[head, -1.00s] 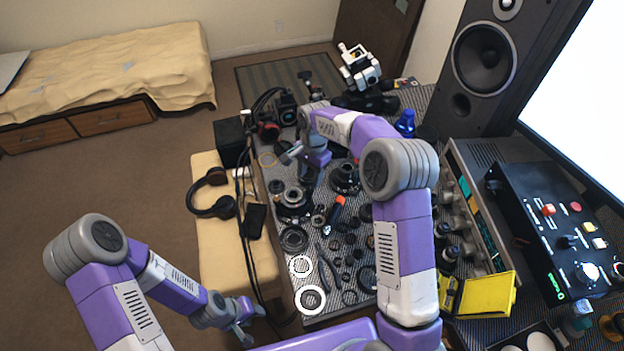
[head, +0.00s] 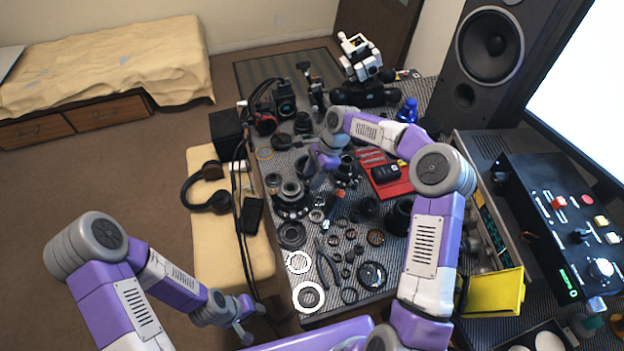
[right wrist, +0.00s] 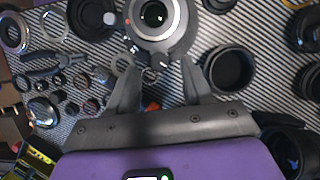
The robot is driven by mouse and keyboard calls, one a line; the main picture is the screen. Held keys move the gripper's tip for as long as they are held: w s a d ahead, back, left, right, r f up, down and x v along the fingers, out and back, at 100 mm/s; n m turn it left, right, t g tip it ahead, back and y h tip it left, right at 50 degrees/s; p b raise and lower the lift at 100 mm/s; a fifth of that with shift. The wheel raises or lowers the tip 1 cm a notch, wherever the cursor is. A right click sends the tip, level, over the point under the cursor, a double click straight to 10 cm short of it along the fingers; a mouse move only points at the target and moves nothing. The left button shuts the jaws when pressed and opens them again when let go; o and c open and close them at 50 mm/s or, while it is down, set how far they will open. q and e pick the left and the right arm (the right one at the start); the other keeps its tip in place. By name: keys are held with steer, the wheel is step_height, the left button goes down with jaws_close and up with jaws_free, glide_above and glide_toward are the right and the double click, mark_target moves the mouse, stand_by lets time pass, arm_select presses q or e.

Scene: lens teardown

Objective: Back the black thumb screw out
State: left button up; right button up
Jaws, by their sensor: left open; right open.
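A black lens with a silver mount ring (head: 292,190) stands upright on the striped mat; it also shows at the top of the right wrist view (right wrist: 155,15). Small dark knobs (right wrist: 132,51) stick out from its collar between my fingers' side and the ring. I cannot tell for sure which one is the black thumb screw. My right gripper (right wrist: 162,68) is open and empty, its two fingers pointing at the lens's near side; in the head view it is just right of the lens and partly hidden by its own wrist. My left gripper (head: 249,326) is open and empty, off the table's left front.
Pliers (head: 327,265), rings and several small parts lie on the near mat. An orange-handled screwdriver (head: 334,207) lies beside the lens. A red tray (head: 388,182), a black speaker (head: 490,45) and a yellow box (head: 495,292) stand to the right. Other lenses crowd the mat.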

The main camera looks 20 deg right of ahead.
steer(key=shift+a+f, duration=0.25)
steer(key=shift+f, duration=0.3)
jaws_close()
steer(key=shift+r+n+g+p, duration=0.3)
steer(key=shift+n+p, duration=0.4)
steer(key=shift+p, duration=0.35)
steer(key=shift+w+f+n+g+p, duration=0.15)
steer(key=shift+f+n+g+p, duration=0.15)
steer(key=shift+n+p, duration=0.5)
